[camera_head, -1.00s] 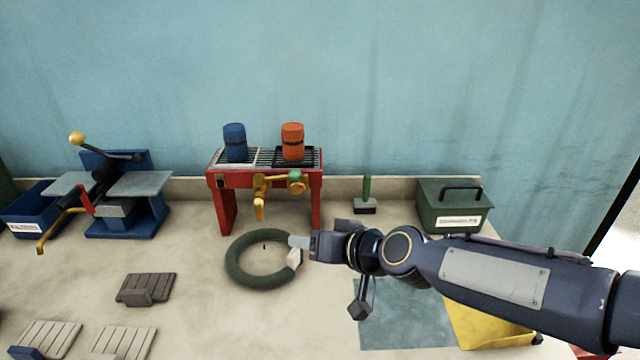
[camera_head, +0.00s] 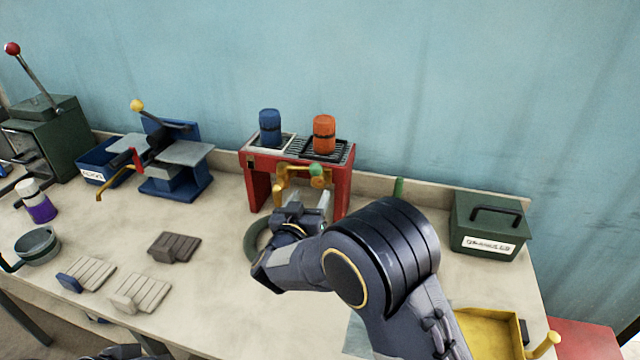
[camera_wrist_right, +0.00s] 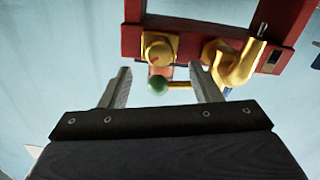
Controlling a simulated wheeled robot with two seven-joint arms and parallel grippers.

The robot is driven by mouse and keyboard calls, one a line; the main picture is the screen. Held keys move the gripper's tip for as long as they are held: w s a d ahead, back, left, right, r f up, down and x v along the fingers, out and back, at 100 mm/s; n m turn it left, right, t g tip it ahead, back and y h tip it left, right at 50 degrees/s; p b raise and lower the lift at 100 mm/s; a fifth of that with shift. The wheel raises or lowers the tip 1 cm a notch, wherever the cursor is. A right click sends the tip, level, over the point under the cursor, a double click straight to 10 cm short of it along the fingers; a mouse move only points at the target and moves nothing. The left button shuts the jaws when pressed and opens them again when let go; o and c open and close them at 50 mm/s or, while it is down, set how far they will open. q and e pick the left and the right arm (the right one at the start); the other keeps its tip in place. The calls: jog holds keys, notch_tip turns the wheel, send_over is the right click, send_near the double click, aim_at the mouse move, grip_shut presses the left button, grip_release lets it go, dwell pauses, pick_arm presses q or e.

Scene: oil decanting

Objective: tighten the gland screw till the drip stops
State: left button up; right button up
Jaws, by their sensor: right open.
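A brass tap with a green ball (camera_head: 316,170) is mounted on the front of a red stand (camera_head: 344,190). In the right wrist view, the green ball (camera_wrist_right: 158,85) hangs below a round brass fitting (camera_wrist_right: 158,46) and appears between my fingertips. A curved brass spout (camera_wrist_right: 234,64) is to the right of it. I cannot tell which part is the gland screw, and I see no drip. My right gripper (camera_head: 310,207) is open, in front of the tap, with fingers (camera_wrist_right: 160,80) pointing toward it. I see no contact. My left gripper is out of view.
A blue can (camera_head: 270,128) and an orange can (camera_head: 325,134) stand on the red stand. A dark green ring (camera_head: 252,238) lies below, partly hidden by my right arm. A green box (camera_head: 488,225) is at right, a blue press (camera_head: 175,180) at left.

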aim_at(317, 183)
jog(key=p+x, duration=0.1)
jog(key=x, duration=0.4)
jog(key=shift+w+d, duration=0.15)
jog(key=shift+w, duration=0.05)
jog(key=c, duration=1)
jog(key=shift+f+m+b, duration=0.2)
jog(key=shift+m+b, duration=0.3)
jog(key=shift+b, duration=0.4)
jog(key=m+b, duration=0.2)
jog(key=b, duration=0.2)
jog(key=shift+m, duration=0.4)
jog(key=shift+r+m+b, duration=0.15)
jog(key=shift+m+b, duration=1.45)
jog(key=shift+m, duration=0.1)
